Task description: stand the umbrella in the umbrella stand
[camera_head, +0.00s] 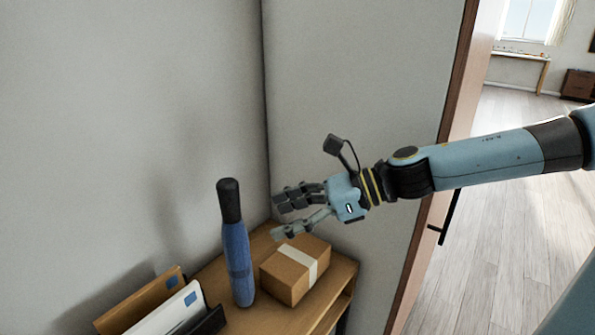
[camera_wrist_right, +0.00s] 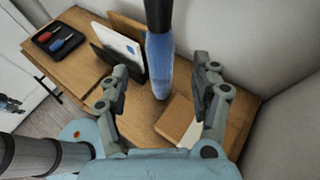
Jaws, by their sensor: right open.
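The umbrella (camera_head: 237,247) is blue with a black handle and stands upright on a wooden shelf top (camera_head: 262,319), beside a cardboard box. In the right wrist view the umbrella (camera_wrist_right: 160,62) shows beyond and between the fingers. My right gripper (camera_head: 281,214) is open and empty, to the right of the umbrella and above the box, apart from both. It also shows in the right wrist view (camera_wrist_right: 164,85) with its fingers spread. I see no umbrella stand in either view.
A taped cardboard box (camera_head: 286,280) sits right of the umbrella. Envelopes in a holder (camera_head: 170,310) stand at the left. A black tray (camera_wrist_right: 58,38) with screwdrivers lies at the shelf's far end in the wrist view. Walls close in behind; a door (camera_head: 432,180) stands at right.

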